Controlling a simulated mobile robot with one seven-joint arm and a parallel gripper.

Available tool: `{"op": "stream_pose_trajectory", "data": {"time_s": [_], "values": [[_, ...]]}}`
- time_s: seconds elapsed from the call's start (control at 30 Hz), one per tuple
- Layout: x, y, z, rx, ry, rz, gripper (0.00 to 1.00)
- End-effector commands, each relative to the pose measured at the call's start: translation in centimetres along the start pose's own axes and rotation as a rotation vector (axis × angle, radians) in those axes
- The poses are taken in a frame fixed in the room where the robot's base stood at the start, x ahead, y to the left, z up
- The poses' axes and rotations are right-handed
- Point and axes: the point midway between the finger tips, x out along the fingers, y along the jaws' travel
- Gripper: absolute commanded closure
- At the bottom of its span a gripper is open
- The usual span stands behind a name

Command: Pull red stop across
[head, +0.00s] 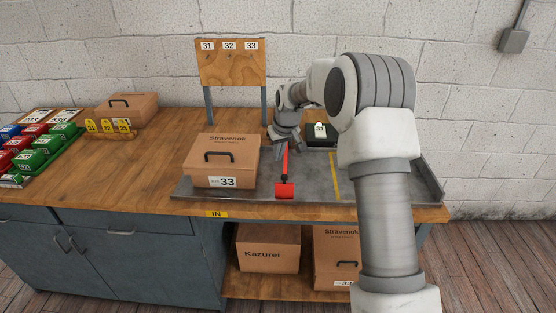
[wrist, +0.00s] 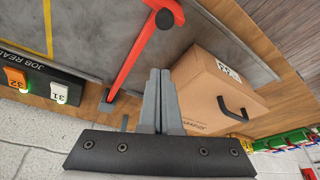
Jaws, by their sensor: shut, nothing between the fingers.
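The red stop (head: 285,190) is a red bar with a wide red end block at the front of the grey metal tray (head: 312,180). Its bar runs back toward my gripper (head: 284,141). In the wrist view the red bar (wrist: 136,50) slants across the tray, with a black round knob (wrist: 165,19) near its upper end. My gripper's fingers (wrist: 160,72) are shut and empty, close beside the bar in that view. Contact cannot be told. A cardboard box labelled 33 (head: 222,160) stands on the tray left of the stop.
A dark holder with tag 31 (head: 320,131) stands behind, right of my gripper. A yellow line (head: 335,175) marks the tray to the right of the stop. A wooden board (head: 230,65) numbered 31 to 33 stands at the back. The tray's right part looks clear.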

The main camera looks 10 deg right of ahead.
Motion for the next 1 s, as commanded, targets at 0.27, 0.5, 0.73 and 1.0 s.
{"op": "stream_pose_trajectory", "data": {"time_s": [0.27,0.5,0.73,1.0], "values": [[-5.7,0.0,0.0,0.0,0.001,0.0,1.0],[-7.4,0.0,0.1,0.0,-0.001,-0.001,1.0],[-7.4,0.0,0.1,0.0,-0.002,-0.001,1.0],[-9.8,-0.5,0.8,0.002,0.005,0.013,1.0]]}}
